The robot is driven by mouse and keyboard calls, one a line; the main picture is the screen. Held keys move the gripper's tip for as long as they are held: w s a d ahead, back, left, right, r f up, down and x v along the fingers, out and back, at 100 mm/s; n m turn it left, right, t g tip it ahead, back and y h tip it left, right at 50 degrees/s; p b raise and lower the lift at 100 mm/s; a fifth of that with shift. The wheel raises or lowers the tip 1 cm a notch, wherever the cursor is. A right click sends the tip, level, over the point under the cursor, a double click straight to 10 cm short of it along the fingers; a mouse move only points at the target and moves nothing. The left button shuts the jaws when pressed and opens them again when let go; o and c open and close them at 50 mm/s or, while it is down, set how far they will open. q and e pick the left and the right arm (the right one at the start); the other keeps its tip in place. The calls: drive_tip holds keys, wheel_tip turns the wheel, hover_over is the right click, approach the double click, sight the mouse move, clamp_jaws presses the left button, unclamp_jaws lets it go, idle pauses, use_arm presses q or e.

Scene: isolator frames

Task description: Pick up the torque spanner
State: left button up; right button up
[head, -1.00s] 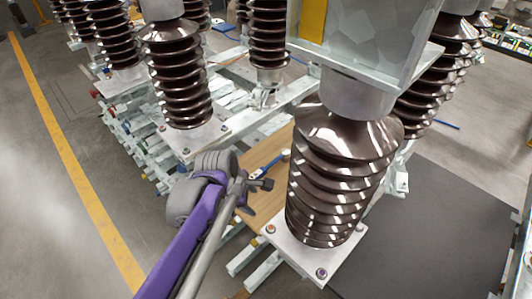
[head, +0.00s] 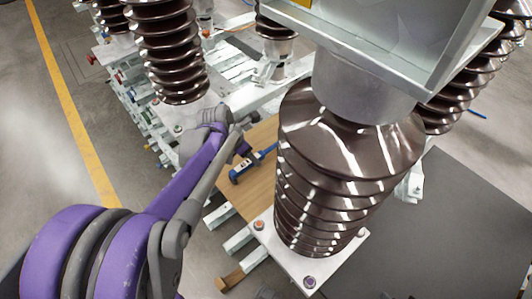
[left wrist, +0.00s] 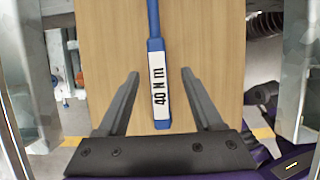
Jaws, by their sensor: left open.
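The torque spanner (head: 247,168) is blue with a white label and lies on a wooden board (head: 235,195) between the insulator stacks. In the left wrist view its handle (left wrist: 160,85), labelled "40 N m", points down the picture; its upper end runs out of the frame. My left gripper (left wrist: 160,80) is open, with one finger on each side of the handle and a gap to both. Whether the fingers are at the handle's height cannot be told. My right gripper is not in view.
A large brown ribbed insulator (head: 340,180) on a metal plate stands close to the right of the spanner. Another insulator (head: 170,55) stands behind at the left. Metal beams (head: 235,240) surround the board. Grey floor is open at the left.

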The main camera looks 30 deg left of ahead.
sight(264, 156)
use_arm(q)
drive_tip(key=x, duration=0.4)
drive_tip(key=shift+w+a+b, duration=0.1)
drive_tip(key=shift+w+b, duration=0.15)
drive_tip(key=shift+b, duration=0.05)
clamp_jaws()
